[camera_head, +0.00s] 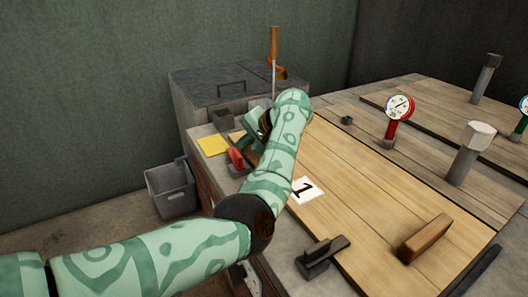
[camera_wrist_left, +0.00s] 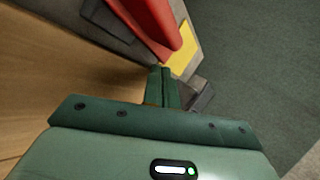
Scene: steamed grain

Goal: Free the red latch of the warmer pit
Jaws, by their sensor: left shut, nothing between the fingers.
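The red latch (camera_head: 236,158) sits at the left edge of the counter, beside the wooden boards of the cover (camera_head: 350,185) marked with a card "1" (camera_head: 304,190). In the left wrist view the red latch (camera_wrist_left: 154,22) is a long red lever over a dark base, just beyond my fingertips. My left gripper (camera_wrist_left: 161,72) is shut and empty, with its fingers together close to the red lever. I cannot tell whether they touch it. In the head view my forearm and wrist partly hide the area by the latch. My right gripper is not in view.
A yellow pad (camera_head: 212,146) lies behind the latch. A dark latch (camera_head: 322,257) sits at the cover's near edge, beside a wooden handle (camera_head: 425,238). A red gauge (camera_head: 399,108) and a post (camera_head: 468,152) stand at right. A grey bin (camera_head: 171,188) is on the floor.

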